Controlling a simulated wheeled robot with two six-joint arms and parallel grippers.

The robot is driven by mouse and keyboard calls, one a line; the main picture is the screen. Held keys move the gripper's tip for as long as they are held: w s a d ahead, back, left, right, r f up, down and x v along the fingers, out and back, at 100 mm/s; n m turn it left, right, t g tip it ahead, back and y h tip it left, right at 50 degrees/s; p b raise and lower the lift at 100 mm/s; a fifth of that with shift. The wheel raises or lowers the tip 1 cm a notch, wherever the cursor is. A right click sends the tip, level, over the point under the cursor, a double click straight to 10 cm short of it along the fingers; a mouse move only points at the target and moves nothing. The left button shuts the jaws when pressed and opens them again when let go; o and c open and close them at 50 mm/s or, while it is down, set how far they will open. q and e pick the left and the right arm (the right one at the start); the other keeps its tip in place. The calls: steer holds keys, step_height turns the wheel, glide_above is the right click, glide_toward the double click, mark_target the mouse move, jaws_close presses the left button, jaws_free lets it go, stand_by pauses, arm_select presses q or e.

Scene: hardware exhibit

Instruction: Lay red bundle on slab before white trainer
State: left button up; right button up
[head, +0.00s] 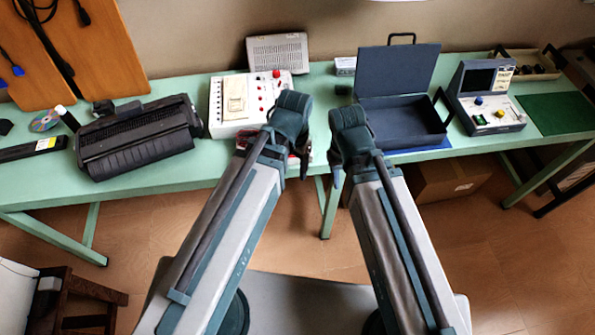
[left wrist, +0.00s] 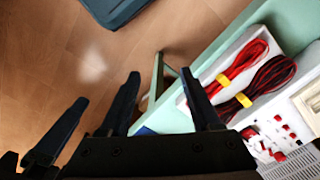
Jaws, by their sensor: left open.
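A red cable bundle (left wrist: 236,68) with a yellow band lies in a white tray (left wrist: 207,73) in the left wrist view. A darker bundle (left wrist: 268,76), also with a yellow band, lies beside it. The white trainer (head: 228,127) with red knobs stands on the bench in the head view; its panel also shows in the left wrist view (left wrist: 268,128). My left gripper (left wrist: 160,80) is open and empty, to the left of the tray. In the head view my left wrist partly hides the tray area. My right gripper (head: 338,178) hangs near the bench front; its jaws are unclear. I cannot make out a separate slab.
A black printer (head: 135,140) stands left on the green bench (head: 45,185). An open blue case (head: 400,75) stands to the right, then a blue-and-white console (head: 487,100) and a green mat (head: 555,113). A grey box (head: 277,53) stands behind the trainer.

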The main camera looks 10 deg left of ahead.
arm_select(q)
steer(key=shift+s+d+n+y, duration=0.3)
steer(key=shift+s+d+n, duration=0.15)
steer(key=shift+s+n, duration=0.15)
steer(key=shift+s+d+n+y, duration=0.3)
steer(key=shift+s+d+n, duration=0.1)
steer(key=shift+s+n, duration=0.15)
stand_by(0.5)
